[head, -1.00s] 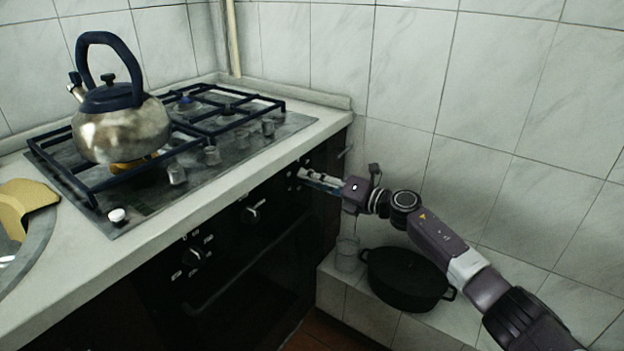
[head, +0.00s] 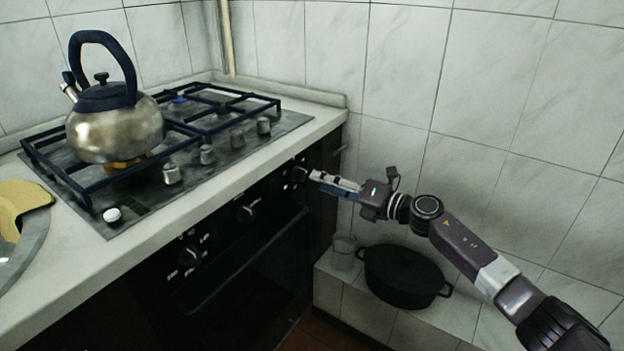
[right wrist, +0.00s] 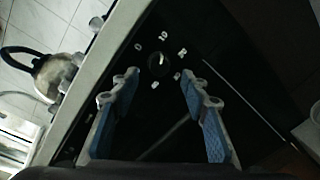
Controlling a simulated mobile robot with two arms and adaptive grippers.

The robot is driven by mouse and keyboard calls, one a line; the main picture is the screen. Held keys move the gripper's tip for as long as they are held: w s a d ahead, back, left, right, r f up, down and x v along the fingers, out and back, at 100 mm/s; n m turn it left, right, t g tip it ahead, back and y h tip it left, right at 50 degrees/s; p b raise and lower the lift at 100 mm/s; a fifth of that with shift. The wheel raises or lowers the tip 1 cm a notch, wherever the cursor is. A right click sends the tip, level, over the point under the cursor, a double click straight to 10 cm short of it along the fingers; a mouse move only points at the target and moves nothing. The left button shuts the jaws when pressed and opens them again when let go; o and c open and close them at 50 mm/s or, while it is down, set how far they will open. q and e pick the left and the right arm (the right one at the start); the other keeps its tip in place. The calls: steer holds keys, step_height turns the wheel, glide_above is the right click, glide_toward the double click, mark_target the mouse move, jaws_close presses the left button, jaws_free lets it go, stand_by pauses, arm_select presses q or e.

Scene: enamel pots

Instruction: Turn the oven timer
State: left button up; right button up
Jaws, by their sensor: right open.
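The oven timer knob (head: 300,174) is the farthest of the dark knobs on the black oven panel (head: 272,212), near its right end. In the right wrist view the knob (right wrist: 158,63) is round and dark with a light mark, ringed by white numerals. My right gripper (head: 318,180) is just right of it, apart from the knob. In the right wrist view my right gripper (right wrist: 159,79) is open and empty, its blue-padded fingers spread to either side with the knob ahead between them. My left gripper is out of view.
Two other oven knobs (head: 246,213) (head: 190,256) sit nearer on the panel. Above are the counter edge (head: 228,165) and a gas hob with a kettle (head: 115,130). A black pot (head: 405,278) and a glass (head: 343,252) stand on the tiled ledge below my arm.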

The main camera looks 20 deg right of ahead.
steer(key=v, duration=0.6)
steer(key=shift+s, duration=0.2)
